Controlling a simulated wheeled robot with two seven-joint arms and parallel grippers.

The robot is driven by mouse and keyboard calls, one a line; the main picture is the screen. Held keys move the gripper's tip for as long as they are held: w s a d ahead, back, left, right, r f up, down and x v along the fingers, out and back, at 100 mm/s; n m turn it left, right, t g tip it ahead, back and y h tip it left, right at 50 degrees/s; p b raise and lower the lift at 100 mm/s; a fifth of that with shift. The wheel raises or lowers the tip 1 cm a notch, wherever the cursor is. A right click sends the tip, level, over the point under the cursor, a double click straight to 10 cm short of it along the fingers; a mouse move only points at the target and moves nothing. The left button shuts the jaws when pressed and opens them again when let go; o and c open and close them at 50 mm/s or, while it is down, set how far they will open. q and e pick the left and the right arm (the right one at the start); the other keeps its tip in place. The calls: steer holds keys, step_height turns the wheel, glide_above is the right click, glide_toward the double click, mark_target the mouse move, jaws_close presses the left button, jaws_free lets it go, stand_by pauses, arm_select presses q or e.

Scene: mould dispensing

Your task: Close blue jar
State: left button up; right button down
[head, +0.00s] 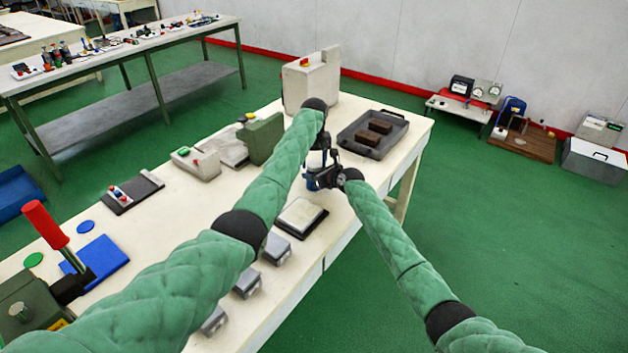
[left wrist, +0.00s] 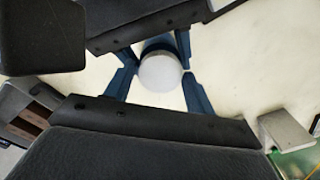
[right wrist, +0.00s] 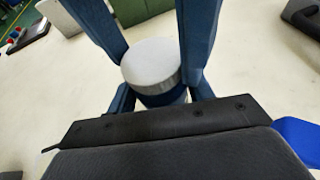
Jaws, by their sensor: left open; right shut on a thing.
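The jar shows in the left wrist view (left wrist: 160,78) as a round pale grey top over a dark blue body. It also shows in the right wrist view (right wrist: 151,64), standing upright on the table. In the head view my grippers mostly hide it. My right gripper (right wrist: 161,92) is shut on the jar from the side. My left gripper (left wrist: 158,85) is open, with its blue fingers on either side of the jar's grey top. Whether those fingers touch it, and how firmly the top is seated, I cannot tell.
A dark tray (head: 399,127) with brown blocks lies beyond the grippers. A framed pale plate (head: 301,215) and several grey boxes (head: 275,250) line the near edge. A green machine (head: 262,138) and a beige cabinet (head: 312,80) stand behind. A blue mat (head: 100,258) lies left.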

arm_select(q)
steer(key=c, duration=0.8)
steer(key=shift+m, duration=0.8)
steer(key=o, duration=1.2)
steer(key=shift+c, duration=0.2)
step_height(320, 180, up, 12)
steer(key=shift+r, duration=0.1)
